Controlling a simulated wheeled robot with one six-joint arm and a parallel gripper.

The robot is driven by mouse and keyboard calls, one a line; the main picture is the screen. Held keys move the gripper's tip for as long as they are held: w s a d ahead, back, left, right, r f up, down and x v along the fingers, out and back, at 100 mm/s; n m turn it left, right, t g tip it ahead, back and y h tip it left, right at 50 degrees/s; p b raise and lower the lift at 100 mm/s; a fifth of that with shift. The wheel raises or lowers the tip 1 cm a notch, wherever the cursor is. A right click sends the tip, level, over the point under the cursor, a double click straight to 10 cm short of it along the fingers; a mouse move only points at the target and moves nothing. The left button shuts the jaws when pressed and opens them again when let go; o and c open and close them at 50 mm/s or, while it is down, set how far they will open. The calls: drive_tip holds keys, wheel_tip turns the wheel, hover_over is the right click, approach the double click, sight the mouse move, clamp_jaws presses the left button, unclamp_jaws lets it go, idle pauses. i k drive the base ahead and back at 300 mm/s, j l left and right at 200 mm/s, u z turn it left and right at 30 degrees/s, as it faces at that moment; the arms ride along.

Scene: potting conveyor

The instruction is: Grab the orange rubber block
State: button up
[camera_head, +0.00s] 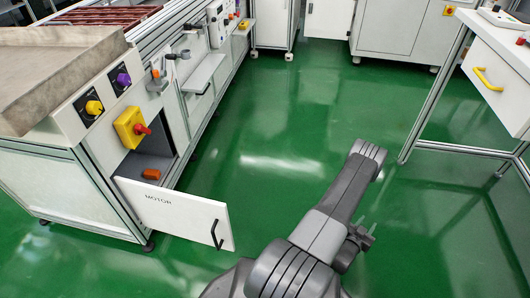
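The orange rubber block (151,174) lies inside the open motor compartment at the lower front of the conveyor cabinet, near the compartment's opening. The white door marked MOTOR (175,212) stands swung open in front of it, with a black handle on its right part. My arm is folded at the lower middle, well to the right of the block. A small part of what looks like my gripper (362,238) shows beside the arm, largely hidden by it. I cannot tell whether its fingers are open or shut. Nothing is seen held.
A yellow switch box with a red handle (131,128) sits above the compartment. Yellow (94,107) and purple (123,80) knobs are on the panel beside it. A white table with a yellow-handled drawer (489,79) stands at right. The green floor (285,120) between is clear.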

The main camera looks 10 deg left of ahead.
sight(151, 174)
drive_tip(key=i+l+z, duration=0.2)
drive_tip(key=l, duration=0.2)
drive_tip(key=i+l+z, duration=0.15)
drive_tip(key=l, duration=0.2)
drive_tip(key=i+u, duration=0.4)
drive_tip(key=i+l+u, duration=0.15)
drive_tip(key=u, duration=0.25)
drive_tip(key=i+l+u, duration=0.35)
drive_tip(key=i+u, duration=0.1)
drive_tip(key=u, duration=0.35)
drive_tip(key=i+u, duration=0.1)
drive_tip(key=u, duration=0.4)
drive_tip(key=i+u, duration=0.1)
drive_tip(key=u, duration=0.35)
drive_tip(key=i+l+u, duration=0.1)
drive_tip(key=u, duration=0.35)
drive_tip(key=i+l+u, duration=0.15)
drive_tip(key=u, duration=0.3)
drive_tip(key=i+l+u, duration=0.15)
drive_tip(key=u, duration=0.35)
drive_tip(key=i+l+u, duration=0.1)
drive_tip(key=l+u, duration=0.15)
drive_tip(key=u, duration=0.2)
